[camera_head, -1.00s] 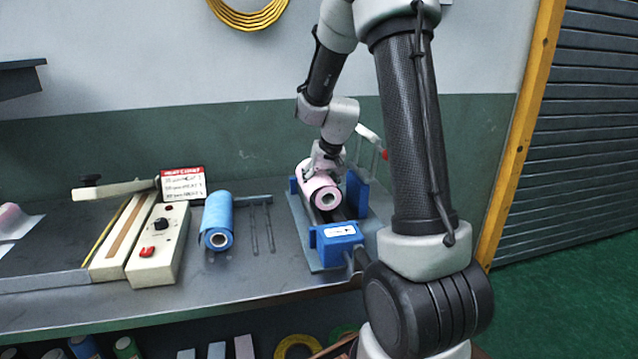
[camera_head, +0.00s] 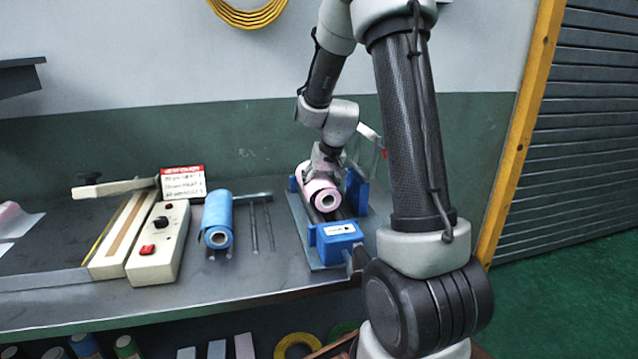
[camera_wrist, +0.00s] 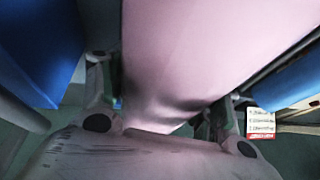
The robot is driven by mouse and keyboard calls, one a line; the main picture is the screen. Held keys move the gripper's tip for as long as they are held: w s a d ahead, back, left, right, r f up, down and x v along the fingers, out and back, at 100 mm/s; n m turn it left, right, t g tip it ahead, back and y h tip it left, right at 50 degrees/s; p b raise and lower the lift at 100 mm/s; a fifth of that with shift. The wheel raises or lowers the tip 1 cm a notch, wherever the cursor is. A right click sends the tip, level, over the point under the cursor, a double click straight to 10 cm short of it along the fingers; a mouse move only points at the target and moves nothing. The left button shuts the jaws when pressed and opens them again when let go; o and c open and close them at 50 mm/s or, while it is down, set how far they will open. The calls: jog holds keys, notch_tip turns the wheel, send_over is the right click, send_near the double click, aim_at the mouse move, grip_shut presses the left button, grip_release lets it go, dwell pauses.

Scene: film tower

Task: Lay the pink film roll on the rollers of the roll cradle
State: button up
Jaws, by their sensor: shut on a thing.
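The pink film roll (camera_head: 322,196) lies lengthwise over the roll cradle (camera_head: 338,233), between its blue end blocks, with its open core facing the head camera. My gripper (camera_head: 326,158) is shut on the pink roll from above, near its far part. In the wrist view the pink roll (camera_wrist: 200,60) fills the middle, with a finger on each side. Dark rollers show just below the roll's near end in the head view. I cannot tell whether the roll touches them.
A blue film roll (camera_head: 217,222) lies on a stand left of the cradle. A beige sealer (camera_head: 160,240) with a red button and a sign (camera_head: 183,184) stand farther left. The bench front (camera_head: 250,290) is clear. Coloured rolls sit on a shelf below.

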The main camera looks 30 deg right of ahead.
jog(key=shift+f, duration=0.3)
jog(key=shift+r, duration=0.1)
jog(key=shift+r, duration=0.6)
jog(key=shift+f, duration=0.75)
dwell(1.2)
jog(key=shift+r, duration=0.2)
jog(key=shift+r, duration=0.55)
jog(key=shift+f, duration=0.75)
dwell(1.2)
jog(key=o, duration=1.6)
